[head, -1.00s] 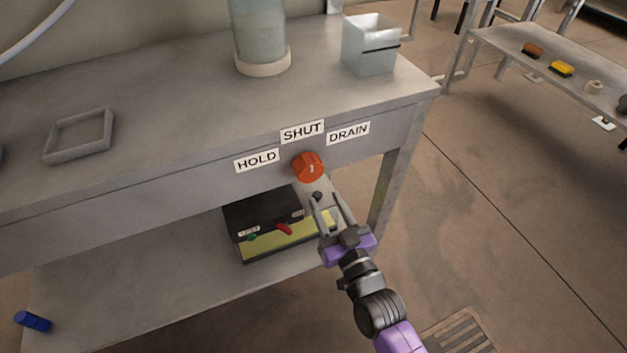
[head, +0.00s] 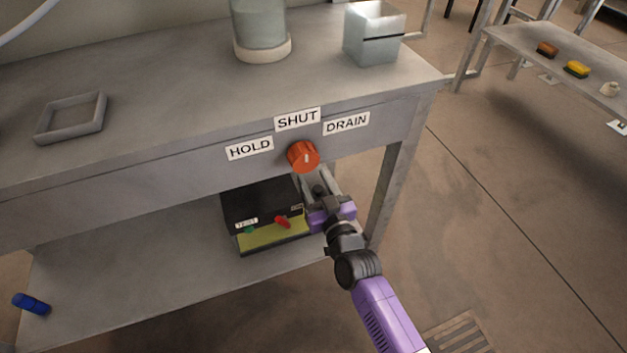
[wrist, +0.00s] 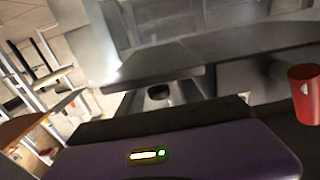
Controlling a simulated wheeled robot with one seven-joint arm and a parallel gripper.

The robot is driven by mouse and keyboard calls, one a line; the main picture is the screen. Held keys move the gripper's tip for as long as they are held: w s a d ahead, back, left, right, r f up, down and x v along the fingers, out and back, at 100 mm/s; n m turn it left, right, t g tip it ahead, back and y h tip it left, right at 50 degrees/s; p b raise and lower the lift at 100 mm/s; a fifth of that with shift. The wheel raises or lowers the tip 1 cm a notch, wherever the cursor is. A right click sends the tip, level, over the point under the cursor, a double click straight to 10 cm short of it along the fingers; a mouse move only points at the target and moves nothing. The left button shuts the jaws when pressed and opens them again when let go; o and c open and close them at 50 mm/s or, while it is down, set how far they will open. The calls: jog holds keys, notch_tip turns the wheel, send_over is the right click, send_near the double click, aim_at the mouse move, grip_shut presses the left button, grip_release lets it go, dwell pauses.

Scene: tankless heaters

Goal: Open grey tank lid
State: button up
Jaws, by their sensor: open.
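No part that I can clearly tell as a grey tank lid shows. A clear cylindrical tank (head: 262,28) with a pale base ring stands on the bench, its top cut off by the frame. A grey translucent box (head: 374,38) with a dark line stands to its right. An orange-red knob (head: 303,157) sits on the bench front under the HOLD, SHUT and DRAIN labels; its white mark points up near SHUT. The knob also shows in the wrist view (wrist: 305,95), at the right edge. My gripper (head: 317,176) is open, just below the knob, apparently empty.
A black and yellow box (head: 262,212) with a red switch and a TEST label sits on the lower shelf, left of my gripper. A square grey frame (head: 72,118) lies on the bench. A bench leg (head: 388,195) stands to the right. A blue cylinder (head: 31,303) lies lower left.

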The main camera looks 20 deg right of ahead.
jog(key=shift+w, duration=0.35)
grip_shut()
dwell(1.2)
